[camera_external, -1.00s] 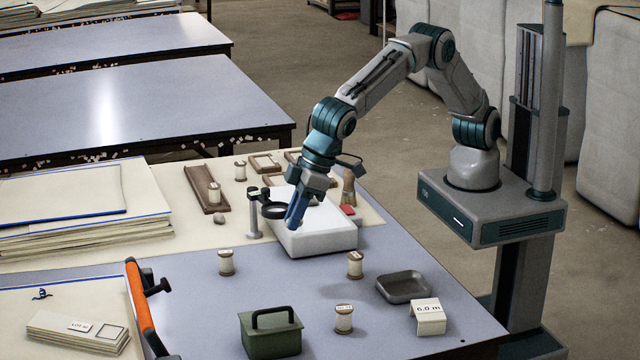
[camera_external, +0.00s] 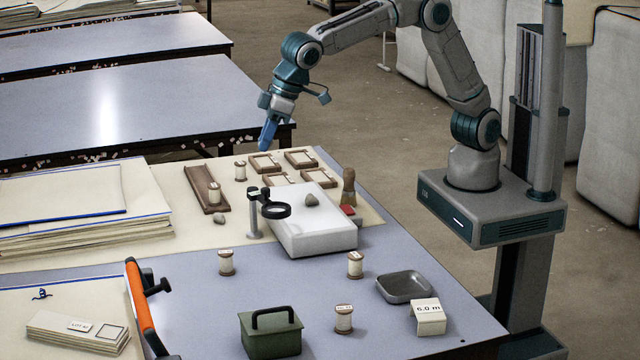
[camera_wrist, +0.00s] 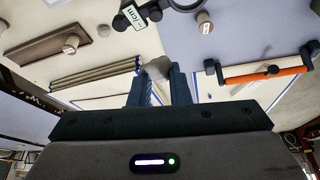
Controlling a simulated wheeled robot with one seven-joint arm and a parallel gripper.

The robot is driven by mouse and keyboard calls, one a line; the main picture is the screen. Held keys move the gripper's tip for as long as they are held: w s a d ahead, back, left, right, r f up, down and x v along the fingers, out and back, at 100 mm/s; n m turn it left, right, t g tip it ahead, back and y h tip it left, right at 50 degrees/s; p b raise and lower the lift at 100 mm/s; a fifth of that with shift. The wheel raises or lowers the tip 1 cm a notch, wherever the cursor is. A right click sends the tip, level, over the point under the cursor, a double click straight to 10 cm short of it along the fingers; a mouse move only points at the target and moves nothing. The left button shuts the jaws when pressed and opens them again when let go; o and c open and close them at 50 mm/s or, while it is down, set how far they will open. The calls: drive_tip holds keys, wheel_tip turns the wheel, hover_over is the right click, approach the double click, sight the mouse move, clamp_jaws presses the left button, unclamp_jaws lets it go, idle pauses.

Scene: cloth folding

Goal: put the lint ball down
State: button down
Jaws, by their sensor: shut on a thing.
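The held ball is not clear in the external view. A similar grey lump (camera_external: 311,199) rests on top of the white block (camera_external: 315,240). Another small grey lump (camera_external: 219,219) lies on the cream mat beside the wooden tray (camera_external: 203,190); it also shows in the wrist view (camera_wrist: 103,30).
A magnifier stand (camera_external: 254,215) stands at the block's left. A brush (camera_external: 349,188), several thread spools, small wooden frames (camera_external: 264,163) and a grey dish (camera_external: 404,286) are around it. A green weight (camera_external: 270,334) and orange-handled tool (camera_external: 140,305) lie in front. Open tabletop surrounds the front spools.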

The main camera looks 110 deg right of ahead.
drive_tip(key=s+d+f+m, duration=0.1)
drive_tip(key=s+d, duration=0.7)
drive_tip(key=d, duration=0.5)
drive_tip(key=s+d+f+m, duration=0.1)
drive_tip(key=s+d, duration=0.7)
drive_tip(key=d, duration=0.4)
hover_over(282, 195)
drive_tip(key=s, duration=0.2)
drive_tip(key=shift+h, duration=0.4)
drive_tip(key=f, duration=1.1)
drive_tip(key=shift+w+f, duration=0.15)
drive_tip(key=shift+w, duration=0.1)
drive_tip(key=shift+w+a+f, duration=0.1)
drive_tip(key=shift+a+f, duration=0.05)
drive_tip(key=shift+a, duration=0.05)
drive_tip(key=shift+f, duration=1.95)
